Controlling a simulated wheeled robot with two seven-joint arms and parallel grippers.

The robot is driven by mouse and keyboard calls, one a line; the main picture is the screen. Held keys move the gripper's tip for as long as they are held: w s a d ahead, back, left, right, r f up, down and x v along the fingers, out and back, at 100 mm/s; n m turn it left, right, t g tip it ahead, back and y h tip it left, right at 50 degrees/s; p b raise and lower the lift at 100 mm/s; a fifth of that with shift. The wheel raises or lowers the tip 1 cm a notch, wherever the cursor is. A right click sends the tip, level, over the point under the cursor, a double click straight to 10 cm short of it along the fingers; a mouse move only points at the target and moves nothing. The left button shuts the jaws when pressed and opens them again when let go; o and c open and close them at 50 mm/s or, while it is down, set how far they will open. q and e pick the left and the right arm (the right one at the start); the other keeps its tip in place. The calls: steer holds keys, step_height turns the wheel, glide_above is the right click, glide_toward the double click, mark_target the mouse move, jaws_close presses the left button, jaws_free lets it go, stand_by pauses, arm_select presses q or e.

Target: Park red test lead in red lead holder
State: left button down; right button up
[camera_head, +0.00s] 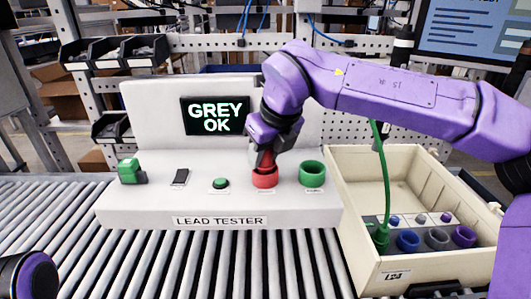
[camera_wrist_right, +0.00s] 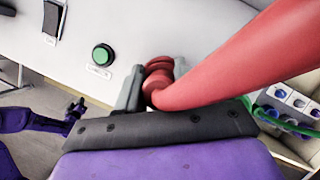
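The red lead holder (camera_head: 265,181) is a red ring-shaped cup on the white lead tester (camera_head: 140,203). My right gripper (camera_head: 264,158) points down right above it, its fingers closed around the plug of the red test lead (camera_head: 268,159). In the right wrist view the thick red lead (camera_wrist_right: 250,60) runs from the gripper (camera_wrist_right: 152,88) to the upper right. The plug's lower end is at the holder's mouth; how deep it sits is hidden. My left gripper (camera_wrist_right: 76,108) shows small and dark at the left of the right wrist view; its finger opening is unclear.
A green holder (camera_head: 312,174) stands empty to the right of the red one. A beige crate (camera_head: 350,240) holds a green lead (camera_head: 384,190) and coloured sockets. The screen (camera_head: 215,116) reads "GREY OK".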

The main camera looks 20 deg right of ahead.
steer(key=shift+o, duration=0.5)
steer(key=shift+s+f, duration=0.25)
steer(key=shift+f, duration=0.1)
steer(key=v, duration=1)
steer(key=shift+r, duration=0.5)
